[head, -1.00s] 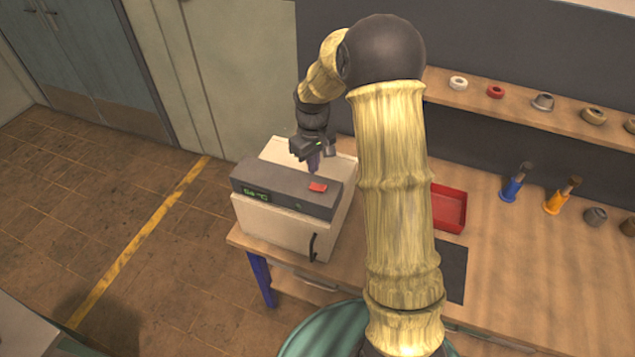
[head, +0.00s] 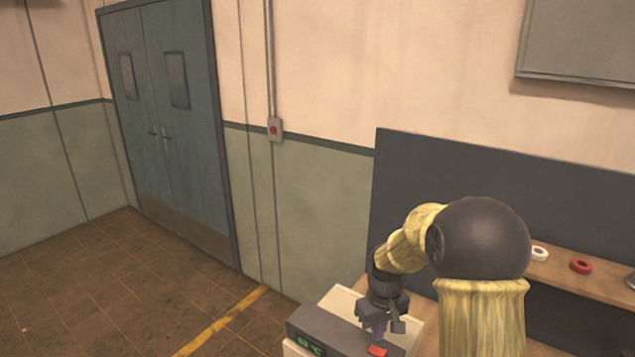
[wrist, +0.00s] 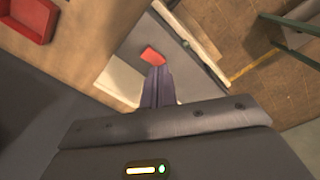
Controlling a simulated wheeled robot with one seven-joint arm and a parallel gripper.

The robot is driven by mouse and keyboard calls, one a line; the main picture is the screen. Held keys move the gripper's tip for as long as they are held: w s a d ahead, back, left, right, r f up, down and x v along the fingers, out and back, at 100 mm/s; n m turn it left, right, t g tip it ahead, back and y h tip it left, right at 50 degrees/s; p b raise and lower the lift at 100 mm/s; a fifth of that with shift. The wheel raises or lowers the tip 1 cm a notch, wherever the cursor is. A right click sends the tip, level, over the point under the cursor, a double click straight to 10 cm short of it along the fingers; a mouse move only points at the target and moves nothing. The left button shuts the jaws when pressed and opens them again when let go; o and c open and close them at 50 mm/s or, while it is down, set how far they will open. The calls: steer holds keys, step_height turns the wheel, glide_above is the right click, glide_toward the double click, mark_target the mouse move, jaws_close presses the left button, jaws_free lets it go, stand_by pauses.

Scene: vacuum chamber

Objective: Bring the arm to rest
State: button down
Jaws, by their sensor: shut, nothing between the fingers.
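My gripper (head: 379,331) is at the lower right of the head view, at the end of my bent arm. It is over the white box-shaped device with a dark control panel (head: 318,328), which has a green display and a red button (head: 376,351). In the wrist view, my gripper's fingers (wrist: 158,72) are together with nothing between them. Their tips point at the red button (wrist: 152,56) and appear close to it. I cannot tell whether they touch it.
A shelf (head: 560,270) with a white ring and a red ring is right of my arm. A red tray (wrist: 25,18) shows at the wrist view's upper left. Double doors (head: 165,120) and open tiled floor (head: 110,290) are at the left. A wall switch (head: 274,129) is on the back wall.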

steer(key=s+f+m+t+b, duration=0.2)
steer(key=s+m+b, duration=0.2)
steer(key=s, duration=1.4)
steer(key=shift+f+b, duration=0.2)
steer(key=shift+b, duration=0.65)
